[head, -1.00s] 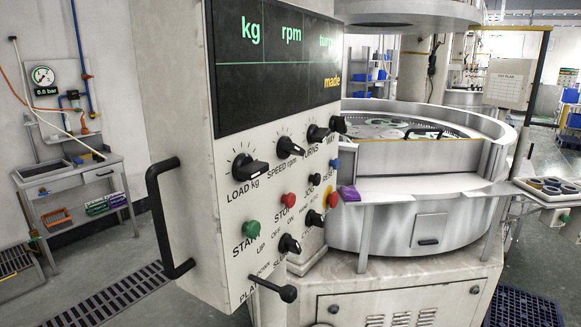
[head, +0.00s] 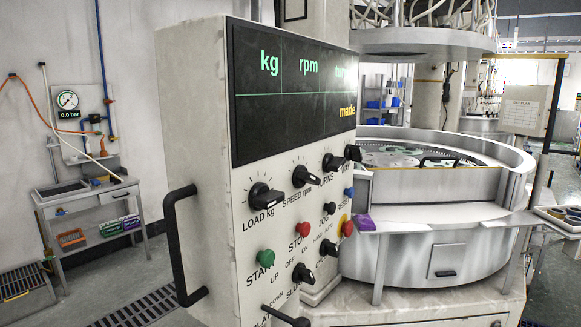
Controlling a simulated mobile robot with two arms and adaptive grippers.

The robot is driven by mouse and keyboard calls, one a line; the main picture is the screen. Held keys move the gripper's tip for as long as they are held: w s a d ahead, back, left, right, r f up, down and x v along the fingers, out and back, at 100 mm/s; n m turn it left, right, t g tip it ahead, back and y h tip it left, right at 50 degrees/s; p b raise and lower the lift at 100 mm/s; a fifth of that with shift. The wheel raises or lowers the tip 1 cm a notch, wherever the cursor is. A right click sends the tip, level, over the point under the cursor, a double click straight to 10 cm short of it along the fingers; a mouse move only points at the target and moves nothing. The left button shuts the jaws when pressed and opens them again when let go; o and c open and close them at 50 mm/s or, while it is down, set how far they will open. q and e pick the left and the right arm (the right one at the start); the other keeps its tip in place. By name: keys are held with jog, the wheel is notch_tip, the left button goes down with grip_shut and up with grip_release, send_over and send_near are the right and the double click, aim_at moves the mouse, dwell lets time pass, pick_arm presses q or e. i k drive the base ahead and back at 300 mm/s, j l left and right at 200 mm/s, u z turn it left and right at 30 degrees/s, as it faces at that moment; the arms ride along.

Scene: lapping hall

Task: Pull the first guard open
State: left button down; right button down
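The round lapping machine (head: 400,255) stands right of the control panel. At its front rim is a curved metal guard section (head: 430,186) with a thin yellow top edge. A black bar handle (head: 438,161) shows at that top edge. The guard section looks in place in the ring, and part of its left end is hidden by the control panel. Behind it, greenish-grey discs (head: 390,157) lie on the plate. The raised upper plate (head: 425,42) hangs above. Neither of my grippers is in view.
The control panel (head: 285,200) with knobs and a black side handle (head: 178,245) stands close at centre left. A narrow shelf (head: 435,222) with a purple cloth (head: 365,223) runs before the machine. A tray (head: 562,218) is at right. A side table (head: 88,208) stands at left.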

aim_at(391, 186)
jog(key=i+l, duration=0.8)
